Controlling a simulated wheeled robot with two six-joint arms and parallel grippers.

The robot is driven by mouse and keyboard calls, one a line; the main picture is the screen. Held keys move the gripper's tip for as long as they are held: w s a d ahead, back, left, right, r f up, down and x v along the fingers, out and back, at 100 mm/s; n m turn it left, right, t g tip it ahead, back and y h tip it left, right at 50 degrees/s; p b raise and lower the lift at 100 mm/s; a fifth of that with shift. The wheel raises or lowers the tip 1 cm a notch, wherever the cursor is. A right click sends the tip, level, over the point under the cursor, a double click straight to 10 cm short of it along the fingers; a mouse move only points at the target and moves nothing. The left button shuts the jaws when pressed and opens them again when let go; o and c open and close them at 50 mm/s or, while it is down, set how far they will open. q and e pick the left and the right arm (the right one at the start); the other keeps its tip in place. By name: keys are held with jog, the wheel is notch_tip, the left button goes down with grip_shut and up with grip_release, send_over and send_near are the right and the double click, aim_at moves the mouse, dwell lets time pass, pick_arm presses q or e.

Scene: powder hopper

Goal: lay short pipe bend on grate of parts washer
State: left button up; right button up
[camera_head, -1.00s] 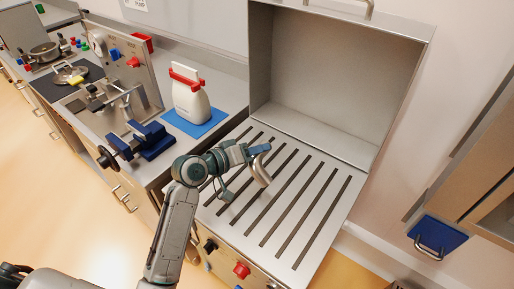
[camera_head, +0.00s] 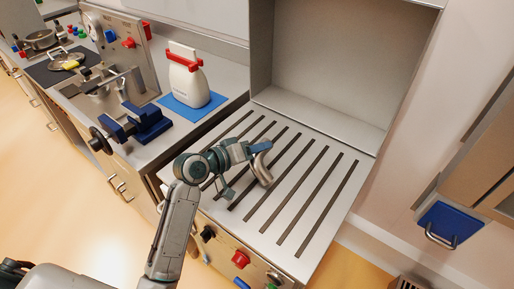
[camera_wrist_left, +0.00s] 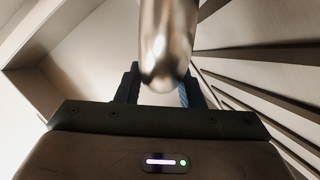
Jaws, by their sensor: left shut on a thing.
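The short pipe bend (camera_head: 263,171) is a small shiny metal elbow. My left gripper (camera_head: 256,150) is shut on it over the middle of the grate. The pipe bend also shows large and blurred at the top of the left wrist view (camera_wrist_left: 168,45), between the two dark fingers. The grate (camera_head: 318,190) is a flat metal top with several long dark slots, in front of the open hood of the parts washer (camera_head: 325,65). I cannot tell whether the bend touches the grate. My right gripper is not in view.
Red and dark knobs (camera_head: 240,259) are on the washer's front. The grate's right side is clear.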

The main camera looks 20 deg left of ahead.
pick_arm(q)
jog(key=o, duration=1)
jog(key=shift+o, duration=0.8)
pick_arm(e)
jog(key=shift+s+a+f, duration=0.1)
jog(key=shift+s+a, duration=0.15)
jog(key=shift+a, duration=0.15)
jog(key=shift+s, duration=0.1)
pick_arm(q)
jog(key=b+v, duration=0.1)
jog(key=v, duration=0.8)
jog(key=shift+s+a+b, duration=0.2)
jog(key=shift+s+b, duration=0.1)
jog(key=shift+s+a+r, duration=0.15)
jog(key=shift+s+a, duration=0.15)
jog(key=shift+s, duration=0.15)
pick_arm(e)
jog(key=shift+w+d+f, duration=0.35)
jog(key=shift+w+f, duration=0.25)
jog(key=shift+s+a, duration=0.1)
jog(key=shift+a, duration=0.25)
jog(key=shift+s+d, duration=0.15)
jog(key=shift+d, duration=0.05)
